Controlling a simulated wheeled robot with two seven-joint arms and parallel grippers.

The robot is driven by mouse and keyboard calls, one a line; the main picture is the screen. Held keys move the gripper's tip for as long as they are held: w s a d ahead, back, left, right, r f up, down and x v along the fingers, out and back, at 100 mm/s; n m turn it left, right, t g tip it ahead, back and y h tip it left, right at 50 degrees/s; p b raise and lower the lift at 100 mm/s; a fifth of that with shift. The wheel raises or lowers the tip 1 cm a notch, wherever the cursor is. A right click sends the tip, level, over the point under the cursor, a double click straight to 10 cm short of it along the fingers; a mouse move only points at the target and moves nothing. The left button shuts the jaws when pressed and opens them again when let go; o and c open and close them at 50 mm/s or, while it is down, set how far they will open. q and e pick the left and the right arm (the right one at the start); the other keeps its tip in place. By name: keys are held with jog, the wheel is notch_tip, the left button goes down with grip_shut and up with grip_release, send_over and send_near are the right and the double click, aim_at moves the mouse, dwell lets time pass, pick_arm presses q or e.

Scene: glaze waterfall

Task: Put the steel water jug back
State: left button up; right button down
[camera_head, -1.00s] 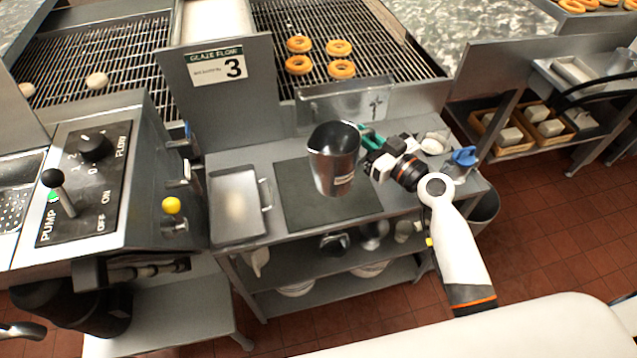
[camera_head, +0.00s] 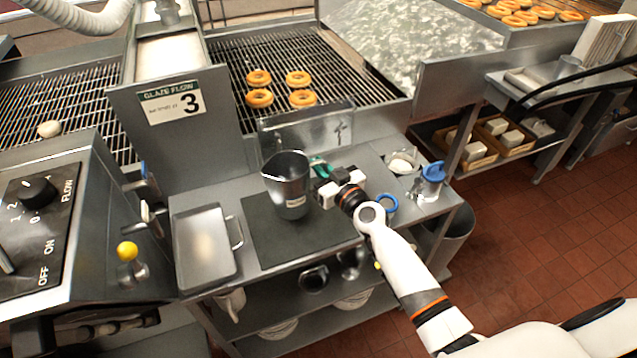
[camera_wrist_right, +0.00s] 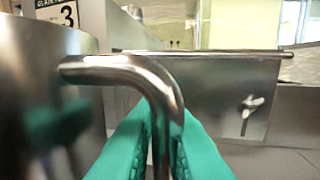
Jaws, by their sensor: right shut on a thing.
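The steel water jug (camera_head: 288,186) is upright over the dark mat (camera_head: 268,236) on the steel work table in the head view. I cannot tell whether its base touches the mat. My right gripper (camera_head: 318,177), with green fingers, is at the jug's right side, shut on its handle. In the right wrist view the bent steel handle (camera_wrist_right: 150,80) runs down between the green fingers (camera_wrist_right: 160,150), and the jug's wall (camera_wrist_right: 40,100) fills the left. My left gripper is not in view.
A steel tray (camera_head: 204,250) lies left of the mat. A blue-lidded container (camera_head: 432,180) and a pale bowl (camera_head: 402,162) stand at the table's right. The glaze flow panel (camera_head: 180,110) rises behind. Doughnuts (camera_head: 259,98) lie on the rack beyond.

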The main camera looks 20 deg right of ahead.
notch_tip(320, 180, down, 3)
jog(key=shift+f+b, duration=0.1)
jog(key=shift+b, duration=0.9)
jog(key=c, duration=1.5)
grip_release()
